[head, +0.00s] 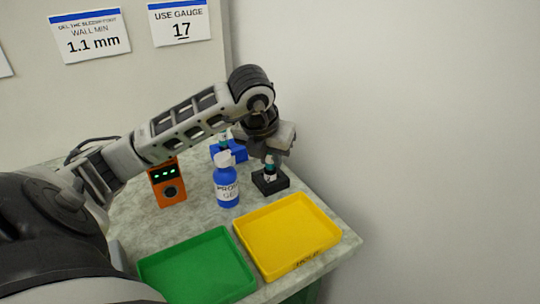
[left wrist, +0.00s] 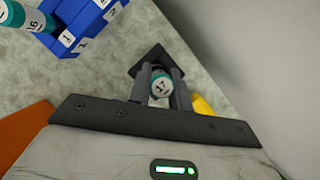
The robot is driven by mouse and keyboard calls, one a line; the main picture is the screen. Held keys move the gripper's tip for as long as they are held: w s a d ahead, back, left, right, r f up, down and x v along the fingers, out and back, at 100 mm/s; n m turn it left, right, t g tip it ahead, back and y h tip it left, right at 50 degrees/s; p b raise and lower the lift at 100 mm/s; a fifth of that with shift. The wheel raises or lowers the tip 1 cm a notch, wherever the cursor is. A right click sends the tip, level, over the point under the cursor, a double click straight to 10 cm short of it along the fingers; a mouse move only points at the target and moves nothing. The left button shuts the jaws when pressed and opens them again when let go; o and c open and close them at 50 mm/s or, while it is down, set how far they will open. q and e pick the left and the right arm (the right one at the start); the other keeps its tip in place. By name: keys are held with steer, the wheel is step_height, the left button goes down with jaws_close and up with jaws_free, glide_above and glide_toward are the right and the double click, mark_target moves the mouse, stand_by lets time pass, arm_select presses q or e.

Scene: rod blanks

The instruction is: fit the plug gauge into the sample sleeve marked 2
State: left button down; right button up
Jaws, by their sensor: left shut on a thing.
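My left gripper (head: 269,160) is shut on a plug gauge with a teal, white-topped handle marked 17 (left wrist: 161,87). The gauge is upright over a small black block (head: 270,182), which also shows in the left wrist view (left wrist: 150,58). Its lower end is at the top of the block; I cannot tell how far in it sits. A blue block (head: 236,152) stands behind and left of the gripper; white labels on it (left wrist: 80,20) include 1 and apparently 2. I cannot make out the sleeve marked 2. My right gripper is not in view.
A teal gauge marked 16 (left wrist: 33,22) is by the blue block. A blue bottle (head: 226,186) and an orange device (head: 167,184) stand left. Yellow (head: 243,246) and green (head: 150,270) trays lie in front. A wall sign says use gauge 17 (head: 180,22).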

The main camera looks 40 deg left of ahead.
arm_select(q)
steer(key=shift+s+d+f+b, duration=0.1)
steer(key=shift+f+b, duration=0.4)
steer(key=shift+f, duration=0.1)
steer(key=c, duration=1.4)
jaws_free()
steer(key=shift+f, duration=0.1)
steer(key=shift+o, duration=0.5)
steer(key=shift+f, duration=0.1)
steer(key=shift+r+p, duration=0.3)
steer(key=shift+r, duration=0.2)
steer(key=p+v, duration=0.2)
steer(key=v, duration=1)
steer(key=shift+r, duration=0.4)
